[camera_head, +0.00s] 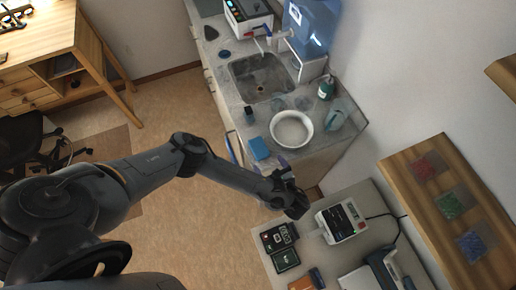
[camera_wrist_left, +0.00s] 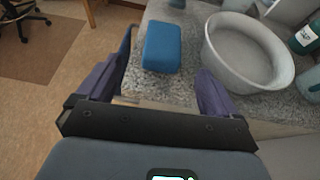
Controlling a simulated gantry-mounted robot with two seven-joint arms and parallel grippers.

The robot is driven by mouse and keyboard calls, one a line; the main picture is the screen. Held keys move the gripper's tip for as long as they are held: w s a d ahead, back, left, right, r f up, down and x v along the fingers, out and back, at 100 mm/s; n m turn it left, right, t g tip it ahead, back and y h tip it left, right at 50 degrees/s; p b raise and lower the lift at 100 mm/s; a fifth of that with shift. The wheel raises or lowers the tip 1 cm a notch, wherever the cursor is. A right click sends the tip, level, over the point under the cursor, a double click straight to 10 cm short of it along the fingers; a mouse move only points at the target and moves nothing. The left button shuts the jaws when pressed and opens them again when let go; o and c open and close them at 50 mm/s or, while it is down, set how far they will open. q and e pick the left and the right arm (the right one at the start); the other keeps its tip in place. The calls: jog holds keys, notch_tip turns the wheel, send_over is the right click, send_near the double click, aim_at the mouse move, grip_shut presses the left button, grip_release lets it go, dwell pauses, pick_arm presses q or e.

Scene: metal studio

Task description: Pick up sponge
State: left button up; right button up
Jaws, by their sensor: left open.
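The sponge (camera_head: 259,148) is a small blue block lying near the front edge of the grey countertop, left of a white bowl. In the left wrist view the sponge (camera_wrist_left: 162,46) lies flat beyond my fingertips and between their lines, nearer the left finger. My left gripper (camera_head: 287,172) is over the counter's near edge, a short way from the sponge. In the wrist view the left gripper (camera_wrist_left: 165,75) has its two purple fingers wide apart with nothing between them. My right gripper does not show.
The white bowl (camera_head: 291,129) stands just right of the sponge; its wall also shows close to the right finger in the wrist view (camera_wrist_left: 245,50). A sink (camera_head: 260,78), a green-blue bottle (camera_head: 326,87) and a small dark item (camera_head: 249,113) are around. A scale (camera_head: 341,220) stands on the nearer table.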

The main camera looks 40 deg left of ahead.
aim_at(259, 148)
pick_arm(q)
jog(key=b+x, duration=0.4)
jog(key=x, duration=0.1)
jog(key=shift+b, duration=0.4)
jog(key=shift+w+a+b, duration=0.25)
jog(key=shift+a+b, duration=0.2)
jog(key=shift+b, duration=0.05)
jog(key=shift+w+a+f, duration=0.15)
jog(key=shift+a, duration=0.15)
jog(key=x, duration=0.3)
jog(key=shift+w+a+r, duration=0.15)
jog(key=shift+w+r, duration=0.05)
jog(key=shift+r, duration=0.05)
jog(key=shift+w+a+f, duration=0.25)
jog(key=shift+a+f, duration=0.1)
jog(key=shift+a, duration=0.2)
jog(key=c, duration=1)
